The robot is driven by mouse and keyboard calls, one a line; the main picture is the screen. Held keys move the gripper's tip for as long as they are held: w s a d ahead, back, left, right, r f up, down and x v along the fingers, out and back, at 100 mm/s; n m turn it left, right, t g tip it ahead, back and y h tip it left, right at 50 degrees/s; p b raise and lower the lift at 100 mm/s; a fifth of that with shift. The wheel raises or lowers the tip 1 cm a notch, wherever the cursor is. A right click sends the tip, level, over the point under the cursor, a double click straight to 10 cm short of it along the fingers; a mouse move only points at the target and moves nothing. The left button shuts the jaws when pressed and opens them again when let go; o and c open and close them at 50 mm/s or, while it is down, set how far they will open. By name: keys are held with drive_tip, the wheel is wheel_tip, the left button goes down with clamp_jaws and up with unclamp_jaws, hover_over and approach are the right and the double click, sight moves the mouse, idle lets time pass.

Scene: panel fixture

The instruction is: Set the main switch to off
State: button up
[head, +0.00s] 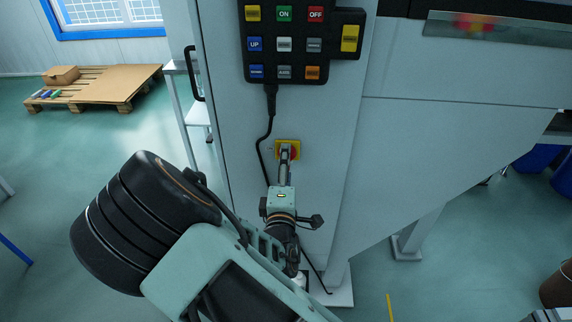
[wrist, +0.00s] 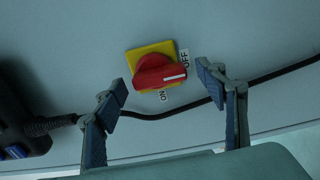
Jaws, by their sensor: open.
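The main switch is a red knob (wrist: 155,73) on a square yellow plate (wrist: 133,56), fixed to the grey panel. A white mark on the knob's handle points right in the wrist view, between the OFF label (wrist: 185,60) at the right and the ON label (wrist: 163,96) below. My gripper (wrist: 161,88) is open, its two fingers apart on either side of the knob in that view, with nothing between them gripped. In the head view my gripper (head: 285,160) reaches up to the switch plate (head: 298,144) and partly hides the knob.
A black keypad (head: 285,45) with coloured buttons hangs above the switch. Its black cable (head: 268,130) runs down left of the switch, and a cable (wrist: 265,77) passes behind the right finger in the wrist view. A black door handle (head: 192,75) is at the panel's left edge.

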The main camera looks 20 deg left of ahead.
drive_tip(key=v, duration=1.1)
drive_tip(key=shift+s, duration=0.3)
drive_tip(key=shift+w+d, duration=0.1)
drive_tip(key=shift+d, duration=0.1)
